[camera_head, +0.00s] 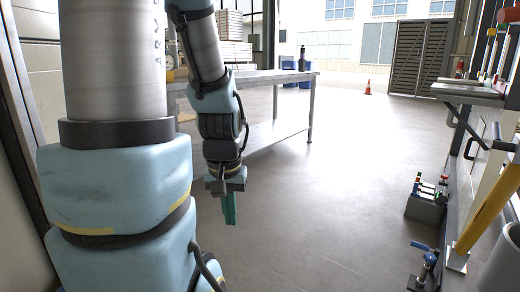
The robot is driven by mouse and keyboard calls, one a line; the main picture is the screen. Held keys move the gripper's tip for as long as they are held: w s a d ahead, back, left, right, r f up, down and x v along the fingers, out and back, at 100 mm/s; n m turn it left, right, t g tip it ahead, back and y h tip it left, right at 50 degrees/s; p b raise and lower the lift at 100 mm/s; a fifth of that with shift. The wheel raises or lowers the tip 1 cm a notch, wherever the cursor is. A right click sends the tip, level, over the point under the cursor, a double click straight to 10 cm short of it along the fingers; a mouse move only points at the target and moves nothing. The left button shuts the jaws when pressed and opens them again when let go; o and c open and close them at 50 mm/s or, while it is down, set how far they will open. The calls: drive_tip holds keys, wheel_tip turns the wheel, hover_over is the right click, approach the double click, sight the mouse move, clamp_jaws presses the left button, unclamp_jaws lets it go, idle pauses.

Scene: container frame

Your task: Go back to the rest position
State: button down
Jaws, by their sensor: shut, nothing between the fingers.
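My gripper (229,207) shows left of the picture's middle, at the end of my arm. It points down with its green fingers together and nothing between them. It hangs in the air over the grey floor, in front of the workbench. My large arm links fill the left side of the view and hide what is behind them.
A metal workbench (290,74) stands behind my gripper, with a dark bottle (302,58) on it. A traffic cone (367,88) stands farther back. At right are a wall rack (468,93) and a grey box (425,207) of tools. The middle floor is clear.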

wheel_tip(320, 180, up, 35)
drive_tip(key=p, duration=3.3)
